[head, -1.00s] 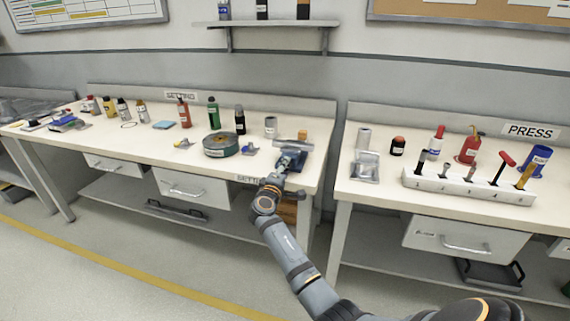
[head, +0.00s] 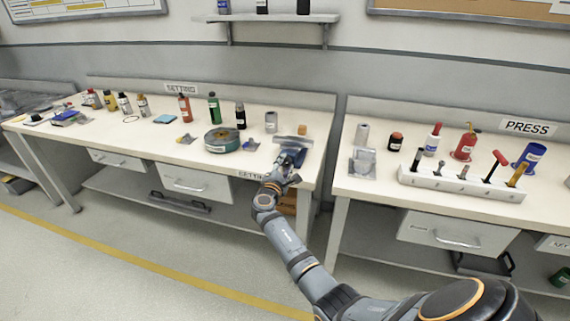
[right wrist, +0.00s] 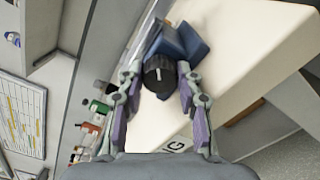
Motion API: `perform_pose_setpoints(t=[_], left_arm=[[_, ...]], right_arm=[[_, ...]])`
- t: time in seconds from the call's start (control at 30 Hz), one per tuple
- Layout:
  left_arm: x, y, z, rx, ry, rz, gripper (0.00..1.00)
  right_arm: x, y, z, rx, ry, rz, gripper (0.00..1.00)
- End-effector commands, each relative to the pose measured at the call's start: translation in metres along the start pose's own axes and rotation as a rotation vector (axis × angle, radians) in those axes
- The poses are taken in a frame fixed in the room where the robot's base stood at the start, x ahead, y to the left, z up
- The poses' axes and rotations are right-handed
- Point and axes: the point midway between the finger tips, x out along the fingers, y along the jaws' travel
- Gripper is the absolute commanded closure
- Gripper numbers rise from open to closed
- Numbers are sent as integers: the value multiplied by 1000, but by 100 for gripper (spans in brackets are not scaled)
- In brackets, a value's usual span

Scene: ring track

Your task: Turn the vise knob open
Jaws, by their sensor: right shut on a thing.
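The blue vise (head: 294,157) stands at the right front part of the SETTING bench, with a grey top bar. In the right wrist view its blue body (right wrist: 188,42) shows behind its round black knob (right wrist: 159,73), which has a white mark on its face. My right gripper (head: 282,176) is in front of the vise at the bench's front edge. In the right wrist view its two fingers lie on either side of the knob, shut on it. The knob is hidden by my gripper in the head view. My left gripper is not in view.
A round green-sided tin (head: 221,140) and a grey cylinder (head: 271,121) stand left of the vise. A small orange block (head: 302,130) is behind it. A gap separates this bench from the PRESS bench, which carries a white tool rack (head: 460,184).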

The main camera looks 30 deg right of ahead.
Motion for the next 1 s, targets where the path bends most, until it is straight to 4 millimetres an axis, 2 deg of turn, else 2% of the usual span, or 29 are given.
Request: perform_pose_setpoints(t=[0.47,0.5,0.63,0.9,1.0], left_arm=[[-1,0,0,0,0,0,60],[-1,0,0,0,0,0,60],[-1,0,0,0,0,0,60],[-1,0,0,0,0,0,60],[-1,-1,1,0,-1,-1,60]], right_arm=[[-1,-2,-2,-13,5,-2,96],[-1,-2,-2,-13,5,-2,61],[-1,-1,-2,-13,3,-2,43],[-1,-2,-1,-13,2,-3,42],[-7,-3,-2,-13,3,-3,42]])
